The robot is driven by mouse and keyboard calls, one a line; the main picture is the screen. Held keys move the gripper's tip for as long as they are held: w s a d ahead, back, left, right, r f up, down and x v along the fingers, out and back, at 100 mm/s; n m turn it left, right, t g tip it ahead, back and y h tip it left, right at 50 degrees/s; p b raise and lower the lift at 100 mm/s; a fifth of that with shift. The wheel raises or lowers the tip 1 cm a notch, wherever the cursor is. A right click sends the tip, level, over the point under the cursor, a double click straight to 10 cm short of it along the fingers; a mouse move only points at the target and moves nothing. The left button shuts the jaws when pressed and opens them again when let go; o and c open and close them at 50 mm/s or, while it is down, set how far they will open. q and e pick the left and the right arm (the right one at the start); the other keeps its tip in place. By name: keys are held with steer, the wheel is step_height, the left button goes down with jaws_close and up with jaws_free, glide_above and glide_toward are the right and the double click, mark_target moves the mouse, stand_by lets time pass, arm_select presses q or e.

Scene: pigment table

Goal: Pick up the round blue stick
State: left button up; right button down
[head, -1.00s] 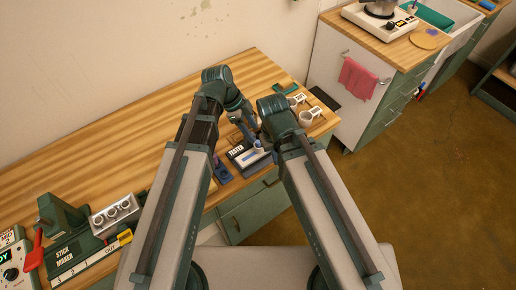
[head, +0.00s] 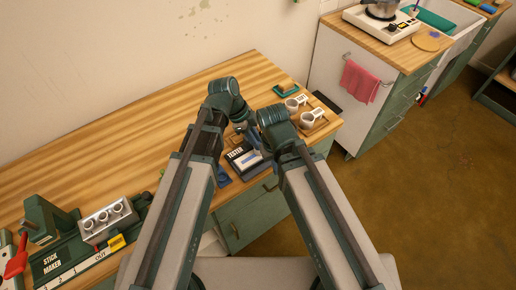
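A small blue shape, possibly the round blue stick (head: 253,157), shows at the tester (head: 238,154), a dark box with a white label near the table's front edge. It is too small to tell its shape or whether it lies on the tester or is held. My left gripper is mostly hidden behind my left arm, beside the tester's back side. My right gripper is hidden by my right forearm, close to the tester's right side. I cannot see fingertips clearly on either one.
The stick maker (head: 52,262) stands at the left with a metal block of round holes (head: 106,217). The wooden table's back middle (head: 130,140) is clear.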

arm_select(q)
jaws_close()
steer(key=shift+r, duration=0.1)
